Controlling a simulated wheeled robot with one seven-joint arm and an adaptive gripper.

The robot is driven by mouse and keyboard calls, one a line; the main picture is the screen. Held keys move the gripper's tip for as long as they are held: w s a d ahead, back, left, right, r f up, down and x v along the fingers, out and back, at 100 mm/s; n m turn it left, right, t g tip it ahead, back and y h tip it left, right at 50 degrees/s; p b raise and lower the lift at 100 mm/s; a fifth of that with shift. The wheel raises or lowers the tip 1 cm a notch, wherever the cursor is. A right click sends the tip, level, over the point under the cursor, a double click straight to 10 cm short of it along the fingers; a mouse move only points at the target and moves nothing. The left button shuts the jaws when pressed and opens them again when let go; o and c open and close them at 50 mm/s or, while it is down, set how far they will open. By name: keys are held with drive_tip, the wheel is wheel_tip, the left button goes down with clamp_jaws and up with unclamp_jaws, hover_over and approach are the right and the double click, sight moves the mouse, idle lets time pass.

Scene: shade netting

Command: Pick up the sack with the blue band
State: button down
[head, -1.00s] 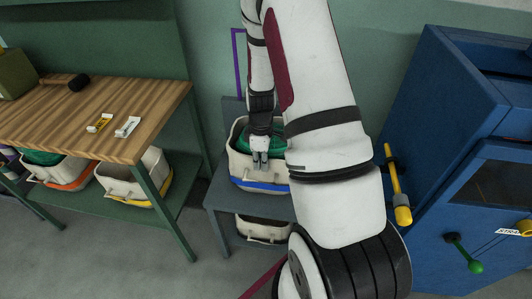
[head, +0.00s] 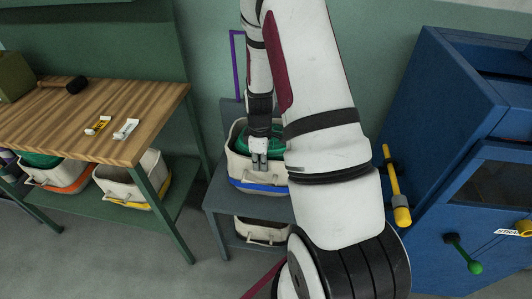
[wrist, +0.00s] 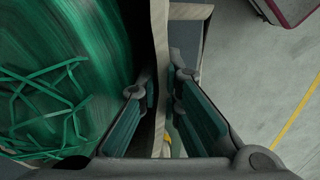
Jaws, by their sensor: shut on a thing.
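The sack with the blue band (head: 257,187) is cream-coloured and holds green netting (head: 264,138). It stands upright on the upper level of a small grey stand (head: 222,188). My gripper (head: 259,162) points down at the sack's front rim. In the wrist view my gripper (wrist: 162,100) has one finger on each side of the sack's wall (wrist: 159,55) and is shut on it. The green netting (wrist: 60,80) lies left of the fingers. My arm hides the right part of the sack in the head view.
Another cream sack (head: 262,232) sits on the stand's lower level. A workbench (head: 110,100) at left has sacks with yellow (head: 135,180) and orange (head: 60,172) bands beneath. A blue cabinet (head: 450,140) with a yellow handle (head: 396,185) stands at right.

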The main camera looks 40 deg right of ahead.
drive_tip(key=shift+d+r, duration=0.2)
drive_tip(key=shift+a+r+p, duration=0.15)
drive_tip(key=shift+r+p, duration=0.85)
drive_tip(key=shift+r, duration=0.35)
